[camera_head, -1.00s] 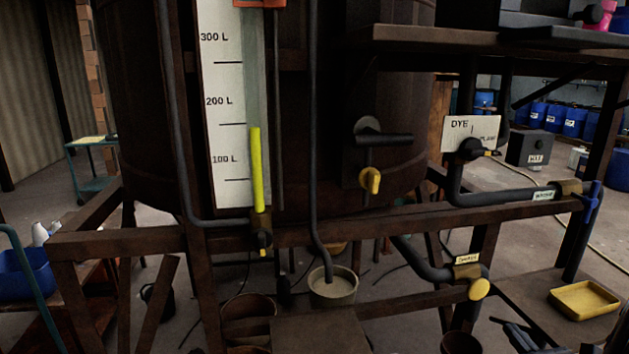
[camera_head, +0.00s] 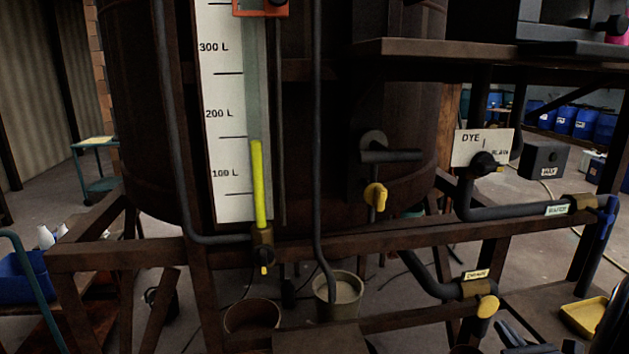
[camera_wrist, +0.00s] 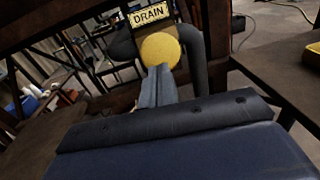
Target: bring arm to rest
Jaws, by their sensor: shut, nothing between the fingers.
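My gripper (camera_wrist: 160,72) shows in the wrist view with its grey fingers together and nothing between them. Its tips point at the round yellow knob (camera_wrist: 160,50) of the drain valve and overlap its lower edge in the picture; I cannot tell whether they touch. The DRAIN label (camera_wrist: 149,15) is just above the knob. In the head view the same yellow knob (camera_head: 487,306) sits at the end of the dark drain pipe at the lower right. Dark parts, perhaps of my arm, show at the bottom edge to its right; the fingers cannot be made out there.
The large brown vat (camera_head: 290,120) stands on a brown frame (camera_head: 120,258). Its level gauge (camera_head: 222,120) shows a yellow column just below the 200 L mark. A pail (camera_head: 338,305) stands under a thin pipe. A water pipe (camera_head: 515,211) and yellow tray (camera_head: 585,318) are at right.

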